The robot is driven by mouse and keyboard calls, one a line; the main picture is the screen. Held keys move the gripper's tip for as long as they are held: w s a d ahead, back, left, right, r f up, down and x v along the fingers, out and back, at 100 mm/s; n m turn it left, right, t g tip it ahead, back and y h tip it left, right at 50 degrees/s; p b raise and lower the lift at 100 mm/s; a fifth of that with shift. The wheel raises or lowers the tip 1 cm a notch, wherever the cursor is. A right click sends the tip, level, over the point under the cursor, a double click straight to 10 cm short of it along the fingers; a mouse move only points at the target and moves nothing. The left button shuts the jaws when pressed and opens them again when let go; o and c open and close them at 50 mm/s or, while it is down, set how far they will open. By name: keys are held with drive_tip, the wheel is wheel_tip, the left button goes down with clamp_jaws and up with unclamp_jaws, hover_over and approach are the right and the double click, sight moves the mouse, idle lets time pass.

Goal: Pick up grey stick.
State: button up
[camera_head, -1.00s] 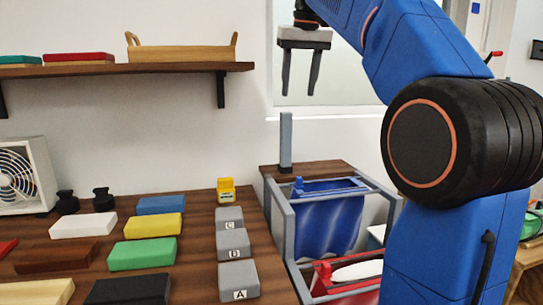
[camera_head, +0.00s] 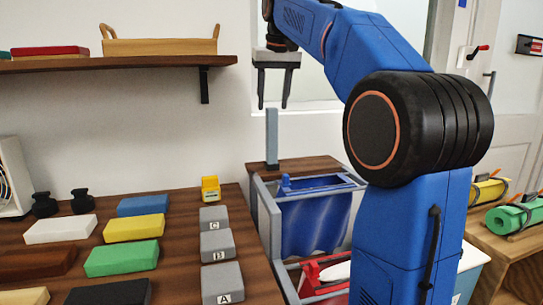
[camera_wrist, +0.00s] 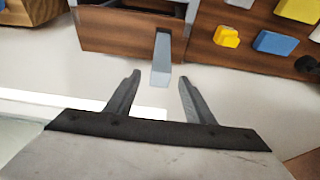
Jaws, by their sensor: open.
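The grey stick (camera_head: 271,138) stands upright on a small brown wooden top (camera_head: 300,165) at the right end of the counter. My gripper (camera_head: 273,105) is open and empty, pointing down, with its fingertips about level with the stick's upper end in the head view. In the wrist view the stick (camera_wrist: 161,58) shows just beyond the open fingers of my gripper (camera_wrist: 157,77), roughly midway between them in the picture. Nothing is between the fingers, and I see no contact. No part of the stick seems hidden.
Grey blocks marked A (camera_head: 222,284), B (camera_head: 216,245) and C (camera_head: 213,218) line the counter's right side, with a yellow item (camera_head: 210,188) behind. A frame with blue cloth (camera_head: 315,225) stands below the wooden top. A wall shelf (camera_head: 120,63) holds a basket (camera_head: 160,46).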

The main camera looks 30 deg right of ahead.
sight(271, 122)
drive_tip(key=shift+x, duration=3.9)
clamp_jaws()
